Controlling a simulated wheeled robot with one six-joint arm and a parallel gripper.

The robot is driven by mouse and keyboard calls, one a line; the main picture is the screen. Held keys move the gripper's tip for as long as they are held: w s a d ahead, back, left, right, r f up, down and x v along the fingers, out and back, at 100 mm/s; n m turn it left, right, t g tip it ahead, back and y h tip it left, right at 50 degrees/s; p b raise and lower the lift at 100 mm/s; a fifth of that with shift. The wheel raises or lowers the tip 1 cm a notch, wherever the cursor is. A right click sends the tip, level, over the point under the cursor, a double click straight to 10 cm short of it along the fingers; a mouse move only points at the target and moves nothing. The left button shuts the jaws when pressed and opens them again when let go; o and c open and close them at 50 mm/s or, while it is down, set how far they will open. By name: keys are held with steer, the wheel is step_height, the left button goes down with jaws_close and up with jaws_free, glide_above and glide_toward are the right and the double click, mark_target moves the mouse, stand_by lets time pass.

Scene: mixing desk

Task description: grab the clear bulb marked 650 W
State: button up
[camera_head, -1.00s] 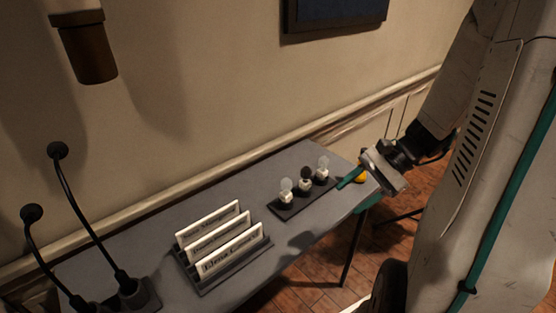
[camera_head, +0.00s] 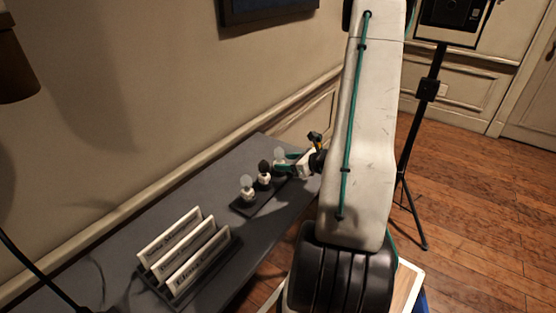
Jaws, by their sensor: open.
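Three bulbs with white bases stand upright in a row on a dark tray (camera_head: 242,210) on the desk. The near bulb (camera_head: 247,184) has a pale, clear-looking globe. The middle bulb (camera_head: 264,168) has a dark globe. The far bulb (camera_head: 279,156) looks clear and is partly covered by my gripper. No wattage marking is readable on any of them. My gripper (camera_head: 284,163) is open, with its teal fingers at the far bulb. I cannot tell whether the fingers are around it or beside it, or whether they touch it.
A dark rack with several white label cards (camera_head: 183,248) stands nearer on the grey desk (camera_head: 125,222). The wall (camera_head: 165,110) runs along the desk's left side. A black stand (camera_head: 422,130) is on the wooden floor at the right. The desk between rack and tray is clear.

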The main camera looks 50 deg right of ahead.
mark_target(282, 162)
steer(key=x, duration=0.4)
steer(key=shift+w+a+f, duration=0.2)
steer(key=shift+a, duration=0.1)
steer(key=c, duration=1)
steer(key=shift+c, duration=0.2)
steer(key=shift+r, duration=0.15)
